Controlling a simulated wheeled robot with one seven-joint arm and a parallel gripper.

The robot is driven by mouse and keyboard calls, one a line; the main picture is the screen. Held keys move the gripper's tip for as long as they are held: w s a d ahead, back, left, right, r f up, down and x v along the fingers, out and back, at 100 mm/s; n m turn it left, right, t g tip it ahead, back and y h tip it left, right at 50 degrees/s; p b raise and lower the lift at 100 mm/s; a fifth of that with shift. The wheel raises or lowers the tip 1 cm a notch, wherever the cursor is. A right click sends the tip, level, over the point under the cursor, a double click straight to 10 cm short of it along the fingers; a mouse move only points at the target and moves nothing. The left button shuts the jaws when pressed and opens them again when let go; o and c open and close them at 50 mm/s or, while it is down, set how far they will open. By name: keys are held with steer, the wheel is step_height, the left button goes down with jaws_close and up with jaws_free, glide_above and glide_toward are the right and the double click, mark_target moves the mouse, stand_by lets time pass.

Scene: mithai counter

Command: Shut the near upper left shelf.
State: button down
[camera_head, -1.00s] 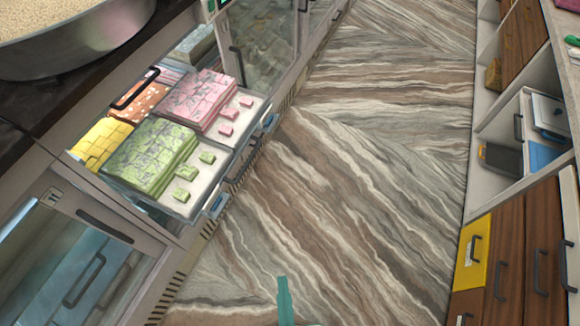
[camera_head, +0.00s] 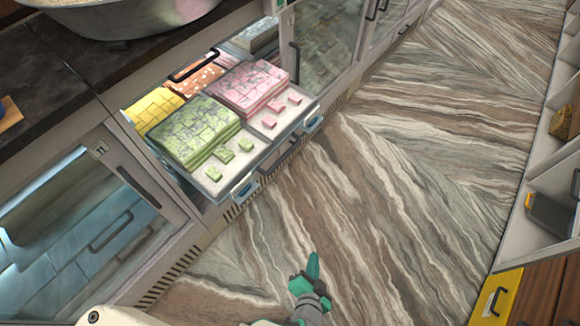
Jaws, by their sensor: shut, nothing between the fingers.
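A shelf (camera_head: 262,152) is pulled out of the counter on the left, over the floor. It carries green and yellow sweets (camera_head: 200,133) on its near part and pink and orange sweets (camera_head: 247,86) on its far part. Small blue-and-white fittings show on its front edge. I cannot tell if it is one shelf or two side by side. My gripper (camera_head: 312,268), with teal fingers, is shut and empty at the bottom middle, over the floor. It is right of and below the shelf in the picture, apart from it.
A closed glass-fronted cabinet (camera_head: 75,225) with a dark handle stands left of the shelf. A large round pan (camera_head: 125,22) sits on the dark countertop. Shelving with a yellow drawer (camera_head: 496,298) lines the right. The striped floor (camera_head: 400,170) between is clear.

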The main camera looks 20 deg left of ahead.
steer(key=w+a+m+g+y, duration=0.1)
steer(key=w+a+y, duration=0.15)
steer(key=w, duration=0.35)
steer(key=w+a+y, duration=0.2)
steer(key=w+y, duration=0.2)
steer(key=w, duration=0.3)
steer(key=w+r+n+g+y, duration=0.2)
steer(key=w+r+y, duration=0.1)
steer(key=r, duration=0.4)
steer(key=w+r+n+g+y, duration=0.2)
steer(key=w+r+y, duration=0.15)
steer(key=r, duration=0.35)
steer(key=s+x, duration=0.1)
steer(key=x, duration=1.1)
steer(key=shift+a, duration=0.4)
steer(key=shift+w+f, duration=0.1)
steer(key=shift+w, duration=0.05)
